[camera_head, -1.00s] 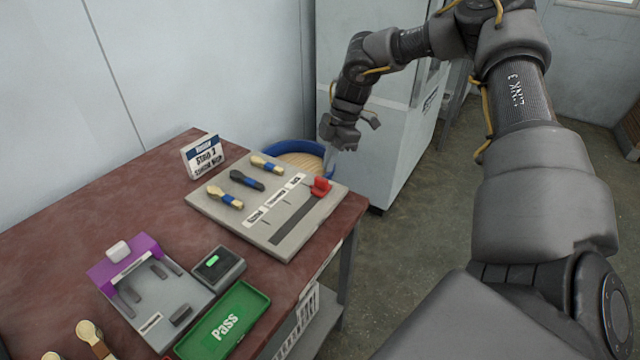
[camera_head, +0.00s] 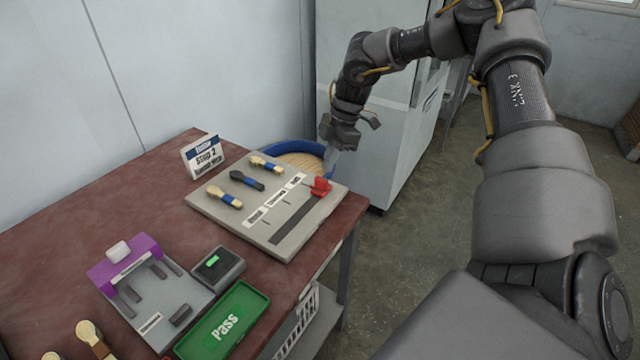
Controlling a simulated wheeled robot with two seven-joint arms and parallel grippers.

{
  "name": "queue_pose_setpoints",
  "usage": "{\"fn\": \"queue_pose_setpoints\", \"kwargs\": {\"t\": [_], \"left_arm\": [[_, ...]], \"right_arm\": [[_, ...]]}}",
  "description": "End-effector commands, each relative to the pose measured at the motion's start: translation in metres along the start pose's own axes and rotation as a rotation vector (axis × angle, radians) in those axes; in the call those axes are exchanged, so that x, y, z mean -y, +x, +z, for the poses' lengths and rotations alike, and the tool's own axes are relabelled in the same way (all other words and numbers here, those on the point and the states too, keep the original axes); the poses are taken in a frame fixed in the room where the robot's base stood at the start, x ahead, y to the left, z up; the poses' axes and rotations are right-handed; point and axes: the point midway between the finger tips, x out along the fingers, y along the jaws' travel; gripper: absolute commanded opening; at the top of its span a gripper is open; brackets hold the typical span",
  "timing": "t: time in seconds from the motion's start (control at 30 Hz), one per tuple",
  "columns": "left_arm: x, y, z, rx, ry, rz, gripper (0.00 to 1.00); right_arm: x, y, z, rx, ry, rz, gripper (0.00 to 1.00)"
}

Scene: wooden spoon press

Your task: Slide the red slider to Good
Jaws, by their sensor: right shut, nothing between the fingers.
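The red slider (camera_head: 320,187) sits at the far right end of a dark slot (camera_head: 291,222) in a grey board on the table. Several small white labels (camera_head: 276,201) run along the slot; their words are too small to read surely. My left gripper does not show.
The grey board (camera_head: 234,220) also bears several spoon samples (camera_head: 247,180). A sign (camera_head: 202,156) stands behind it. A purple-and-grey fixture (camera_head: 135,262), a small box with a green light (camera_head: 218,266) and a green Pass tray (camera_head: 222,322) lie nearer.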

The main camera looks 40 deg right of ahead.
Motion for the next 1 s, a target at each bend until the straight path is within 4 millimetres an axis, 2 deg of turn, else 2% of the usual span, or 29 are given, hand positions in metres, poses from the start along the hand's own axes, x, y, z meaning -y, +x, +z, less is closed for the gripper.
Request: {"fn": "queue_pose_setpoints", "kwargs": {"t": [0.47, 1.0], "left_arm": [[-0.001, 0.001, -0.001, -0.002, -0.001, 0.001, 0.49], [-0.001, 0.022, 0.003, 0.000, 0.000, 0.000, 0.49]], "right_arm": [[0.000, 0.001, 0.000, 0.000, 0.000, 0.000, 0.00], [0.000, 0.021, 0.006, 0.000, 0.000, 0.000, 0.00]]}}
